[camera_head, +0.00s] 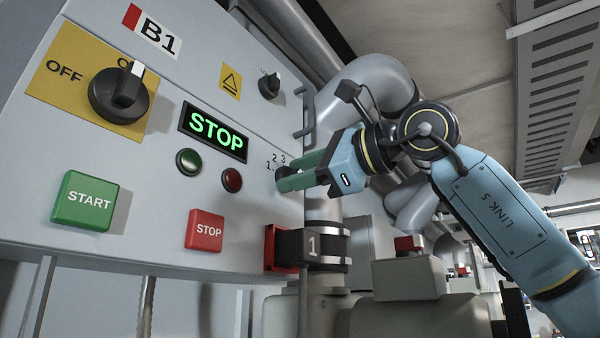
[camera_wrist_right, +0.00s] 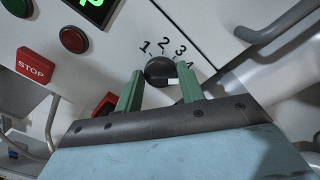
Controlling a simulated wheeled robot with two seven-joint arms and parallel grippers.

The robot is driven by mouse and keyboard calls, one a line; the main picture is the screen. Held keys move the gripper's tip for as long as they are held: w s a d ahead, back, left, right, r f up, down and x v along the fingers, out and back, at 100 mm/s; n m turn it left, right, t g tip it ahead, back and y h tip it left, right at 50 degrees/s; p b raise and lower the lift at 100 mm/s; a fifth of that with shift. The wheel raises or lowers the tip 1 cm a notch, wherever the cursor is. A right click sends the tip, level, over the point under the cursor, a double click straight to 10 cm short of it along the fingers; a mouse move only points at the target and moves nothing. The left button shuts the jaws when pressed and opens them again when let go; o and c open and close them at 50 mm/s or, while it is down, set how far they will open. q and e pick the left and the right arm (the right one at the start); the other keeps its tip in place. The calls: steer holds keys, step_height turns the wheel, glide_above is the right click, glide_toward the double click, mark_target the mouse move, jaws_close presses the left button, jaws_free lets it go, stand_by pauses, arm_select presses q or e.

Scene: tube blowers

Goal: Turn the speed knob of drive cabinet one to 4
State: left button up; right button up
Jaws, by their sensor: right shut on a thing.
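The speed knob (camera_wrist_right: 159,70) is a dark round knob on the light grey cabinet front (camera_head: 150,215), with the numbers 1, 2 and 3 around its top. A further mark, probably the 4, is partly hidden by a finger in the right wrist view. My right gripper (camera_head: 290,174) is shut on the knob, its two green fingers on either side of it; it also shows in the right wrist view (camera_wrist_right: 159,90). A small white patch shows low on the knob's right side; I cannot tell which number the knob points to. My left gripper is not in view.
The cabinet carries a B1 label (camera_head: 152,31), an OFF/ON switch (camera_head: 119,97), a display reading STOP (camera_head: 213,132), a green START button (camera_head: 86,202) and a red STOP button (camera_head: 205,230). Pipes stand behind.

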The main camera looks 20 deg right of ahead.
steer(key=shift+d+r, duration=0.3)
steer(key=shift+r, duration=0.15)
steer(key=o, duration=0.7)
steer(key=shift+c, duration=0.2)
steer(key=shift+o, duration=0.5)
steer(key=shift+w+d+f, duration=0.1)
steer(key=shift+w+f, duration=0.1)
steer(key=shift+f, duration=0.15)
steer(key=shift+s+d+b, duration=0.25)
steer(key=shift+s+b, duration=0.05)
steer(key=shift+s, duration=0.15)
steer(key=b+v, duration=0.3)
steer(key=v, duration=0.9)
steer(key=shift+s, duration=0.2)
steer(key=shift+d, duration=0.15)
